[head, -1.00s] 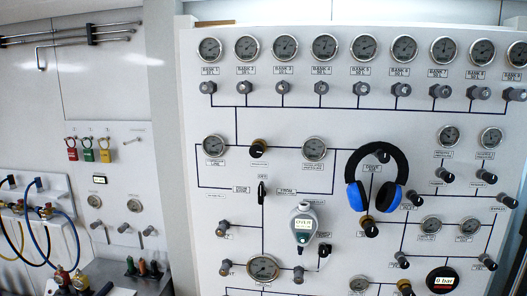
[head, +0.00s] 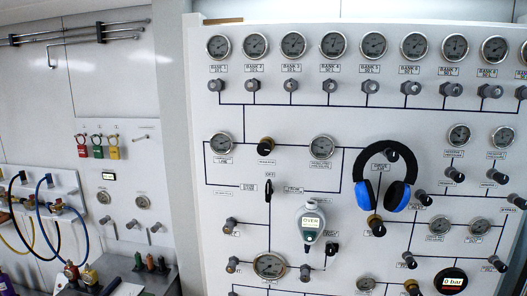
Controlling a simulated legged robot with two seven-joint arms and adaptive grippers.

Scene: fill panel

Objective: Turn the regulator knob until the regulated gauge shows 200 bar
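The fill panel (head: 380,120) fills the middle and right of the head view. Neither of my grippers is in view, and nothing touches the knob.
Blue and black headphones (head: 386,175) hang on the panel right of the regulated gauge. A grey handheld device (head: 310,225) hangs below it. A row of bank gauges (head: 333,44) with knobs runs along the top. Hoses (head: 42,215) and colored padlocks (head: 97,147) are at left.

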